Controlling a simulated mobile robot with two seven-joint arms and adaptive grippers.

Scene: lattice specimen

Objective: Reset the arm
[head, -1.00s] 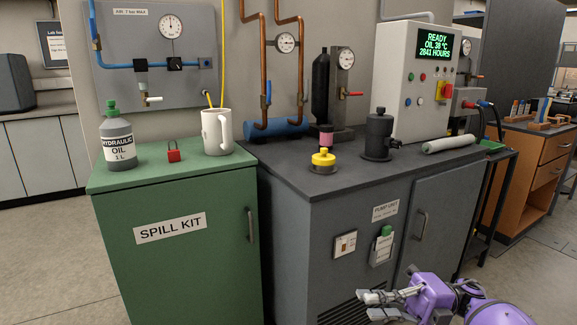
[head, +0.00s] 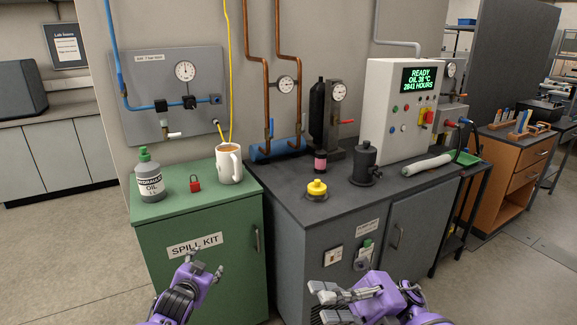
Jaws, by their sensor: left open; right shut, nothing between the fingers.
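My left gripper (head: 204,264) is a purple arm end with grey fingers at the bottom of the head view. It is open and empty, and in the picture it overlaps the front of the green spill kit cabinet (head: 160,280). My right gripper (head: 322,296) points left at the bottom centre, over the front of the grey pump unit (head: 292,262). Its fingers are shut with nothing between them. Both grippers appear below the cabinet tops and hold nothing.
The green top carries an oil bottle (head: 149,178), a red padlock (head: 195,184) and a white mug (head: 229,164) of brown liquid. The pump unit carries a yellow cap (head: 317,189), a black canister (head: 364,165) and a control box (head: 395,120). Open floor (head: 70,265) lies left.

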